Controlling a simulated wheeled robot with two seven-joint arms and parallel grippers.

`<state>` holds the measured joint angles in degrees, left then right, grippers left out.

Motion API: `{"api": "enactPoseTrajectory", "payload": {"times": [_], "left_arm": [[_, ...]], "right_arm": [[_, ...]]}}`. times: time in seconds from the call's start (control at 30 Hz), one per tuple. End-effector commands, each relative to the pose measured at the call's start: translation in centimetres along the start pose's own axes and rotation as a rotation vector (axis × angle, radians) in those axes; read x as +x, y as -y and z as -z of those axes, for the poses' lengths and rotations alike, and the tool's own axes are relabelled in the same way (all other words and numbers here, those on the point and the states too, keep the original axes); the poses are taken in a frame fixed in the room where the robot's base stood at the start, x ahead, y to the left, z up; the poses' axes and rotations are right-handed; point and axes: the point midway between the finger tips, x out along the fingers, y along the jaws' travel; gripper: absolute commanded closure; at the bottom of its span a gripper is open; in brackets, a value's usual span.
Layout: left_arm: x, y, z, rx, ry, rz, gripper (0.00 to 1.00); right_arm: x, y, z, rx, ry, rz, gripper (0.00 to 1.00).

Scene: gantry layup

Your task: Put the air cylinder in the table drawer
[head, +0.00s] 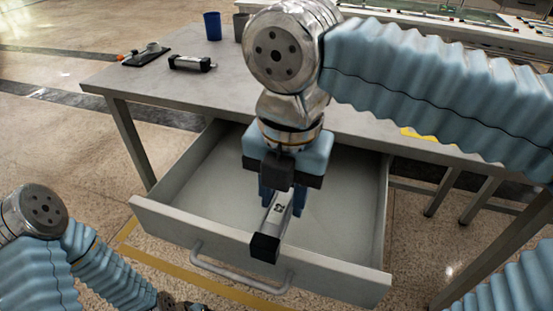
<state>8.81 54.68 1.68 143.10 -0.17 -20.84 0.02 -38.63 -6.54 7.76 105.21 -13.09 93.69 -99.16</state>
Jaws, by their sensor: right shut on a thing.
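An air cylinder (278,212) with a silver body and black end caps is held in my right gripper (283,198), which is shut on it. The gripper points down above the open table drawer (170,210).
A similar silver and black cylinder (192,62) lies on the grey table (150,88). A blue cup (212,26) and a dark tray with small parts (146,54) are there too. A bar handle (240,276) sticks out from the drawer front.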

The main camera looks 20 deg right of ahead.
Motion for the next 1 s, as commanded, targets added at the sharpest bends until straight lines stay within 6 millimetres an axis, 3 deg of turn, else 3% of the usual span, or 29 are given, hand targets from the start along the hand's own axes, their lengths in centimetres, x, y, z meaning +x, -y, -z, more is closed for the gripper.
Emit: {"api": "enactPoseTrajectory", "payload": {"times": [0.17,0.5,0.7,1.0], "left_arm": [[-0.1,0.0,-0.1,0.000,0.001,0.000,0.29],[-0.4,-0.2,0.0,0.000,0.001,0.000,0.29],[-0.2,-0.1,0.0,0.000,0.001,0.000,0.29],[-0.1,0.0,0.0,0.000,0.001,0.000,0.29]], "right_arm": [[1.1,-0.8,-2.1,0.004,-0.001,0.003,1.00],[4.7,-3.4,-8.7,0.003,-0.001,0.004,1.00],[8.0,-4.2,-11.0,0.003,-0.001,0.003,1.00],[10.5,-4.9,-12.9,0.002,-0.001,0.002,1.00]]}}
